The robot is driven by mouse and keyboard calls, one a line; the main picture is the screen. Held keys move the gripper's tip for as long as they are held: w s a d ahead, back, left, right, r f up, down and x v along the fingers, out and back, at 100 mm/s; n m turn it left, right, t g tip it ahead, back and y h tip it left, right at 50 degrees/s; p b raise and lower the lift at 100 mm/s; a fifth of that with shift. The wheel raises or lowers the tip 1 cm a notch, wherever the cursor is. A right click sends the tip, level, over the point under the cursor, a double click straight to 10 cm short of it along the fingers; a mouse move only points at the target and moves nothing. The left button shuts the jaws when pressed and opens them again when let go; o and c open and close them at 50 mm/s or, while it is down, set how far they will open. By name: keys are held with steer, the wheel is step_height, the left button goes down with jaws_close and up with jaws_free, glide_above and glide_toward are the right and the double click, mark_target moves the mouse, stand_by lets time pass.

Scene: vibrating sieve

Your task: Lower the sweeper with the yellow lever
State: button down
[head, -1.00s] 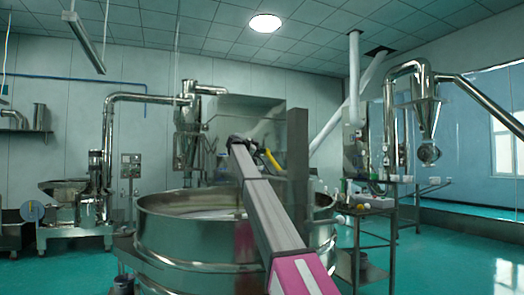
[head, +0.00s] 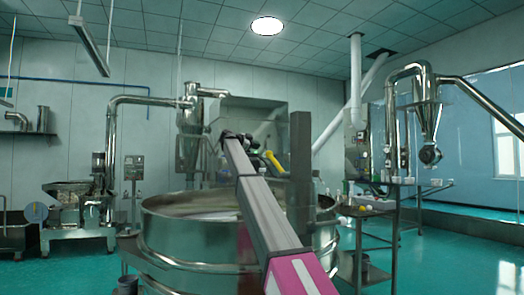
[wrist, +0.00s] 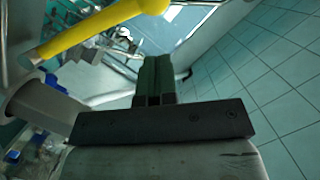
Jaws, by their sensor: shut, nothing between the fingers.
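The yellow lever (head: 272,161) shows in the head view just right of the far end of my arm, above the sieve. In the wrist view the yellow lever (wrist: 100,30) crosses the upper left, with its rounded end near the top middle. My gripper (wrist: 154,62) has its two dark green fingers together, with nothing between them. They are close to the lever in the picture, below its rounded end, and I see no grip on it. My gripper is not clear in the head view. I cannot make out the sweeper for certain.
A large round steel sieve (head: 190,240) stands in front of me, partly hidden by my arm. A dark upright post (head: 300,150) rises behind its right side. A steel side table (head: 365,212) stands to the right. Green floor (head: 440,255) is open at the far right.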

steer(key=v, duration=0.5)
steer(key=shift+s+a, duration=0.2)
steer(key=shift+a, duration=0.1)
